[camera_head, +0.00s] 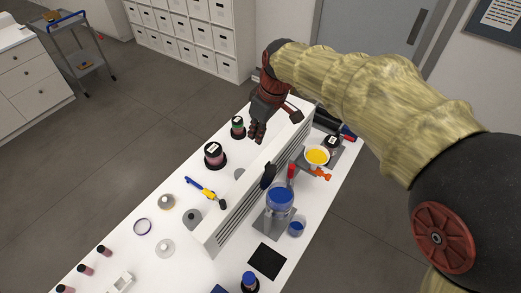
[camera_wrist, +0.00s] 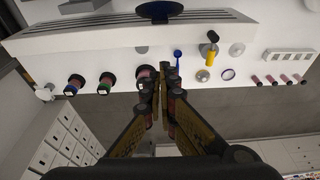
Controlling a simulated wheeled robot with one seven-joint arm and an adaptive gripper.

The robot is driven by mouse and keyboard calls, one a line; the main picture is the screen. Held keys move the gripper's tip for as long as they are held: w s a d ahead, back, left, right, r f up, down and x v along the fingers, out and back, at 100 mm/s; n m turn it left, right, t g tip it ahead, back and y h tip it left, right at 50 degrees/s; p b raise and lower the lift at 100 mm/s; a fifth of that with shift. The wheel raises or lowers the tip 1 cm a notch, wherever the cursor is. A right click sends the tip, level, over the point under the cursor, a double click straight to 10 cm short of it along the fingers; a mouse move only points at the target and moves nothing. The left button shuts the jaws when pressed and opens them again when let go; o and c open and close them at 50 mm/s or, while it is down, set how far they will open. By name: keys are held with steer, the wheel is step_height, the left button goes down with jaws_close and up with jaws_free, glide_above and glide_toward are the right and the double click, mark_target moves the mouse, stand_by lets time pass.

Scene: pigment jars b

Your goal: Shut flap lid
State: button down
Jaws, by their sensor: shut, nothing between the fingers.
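I cannot clearly make out a flap lid in either view. My gripper (camera_head: 257,134) is shut and empty, above the white table beside the slotted white housing. A dark-lidded jar with green (camera_head: 237,128) and a dark-lidded jar with pink (camera_head: 214,155) stand on the table to its left. In the wrist view, my closed fingers (camera_wrist: 161,88) cover part of a jar in the row. Whether the fingers touch anything I cannot tell.
The slotted housing (camera_head: 237,205) runs along the table. Beyond it stand a blue container (camera_head: 280,199) and a bowl of yellow pigment (camera_head: 317,155).

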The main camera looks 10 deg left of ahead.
mark_target(268, 175)
step_height(268, 175, down, 9)
steer(key=d+p, duration=0.1)
steer(key=p, duration=0.1)
steer(key=shift+s+d+f, duration=0.2)
stand_by(0.5)
steer(key=shift+d+b, duration=0.1)
steer(key=shift+b, duration=0.2)
